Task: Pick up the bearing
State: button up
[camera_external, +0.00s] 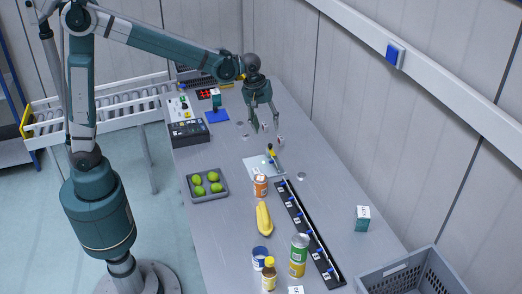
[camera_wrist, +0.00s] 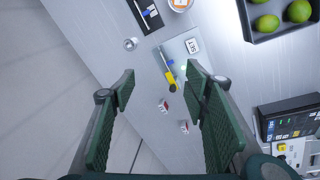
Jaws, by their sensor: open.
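A small round silvery piece, which looks like the bearing (camera_external: 301,175), lies flat on the grey table near the upper end of the black rack. In the wrist view it (camera_wrist: 130,44) lies beyond my fingertips, a little to the left of the middle. My gripper (camera_external: 265,129) is open and empty, above the table by two small red-and-white cubes.
A wall runs along the right; a grey crate (camera_external: 385,288) is at lower right.

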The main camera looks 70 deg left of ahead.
jog(key=w+d+f+n+g, duration=0.1)
jog(key=w+d+f+n, duration=0.25)
jog(key=w+f, duration=0.65)
jog(key=n+g, duration=0.1)
jog(key=n, duration=0.2)
send_near(302, 175)
jog(key=shift+s, duration=0.3)
jog(key=shift+w+d+f, duration=0.1)
jog(key=shift+w+f, duration=0.05)
jog(key=shift+f, duration=0.2)
jog(key=shift+f, duration=1.3)
jog(key=shift+f, duration=0.15)
jog(key=shift+w+f, duration=0.15)
jog(key=shift+f, duration=1.05)
jog(key=shift+w+f, duration=0.1)
jog(key=shift+f, duration=1.15)
jog(key=c, duration=1)
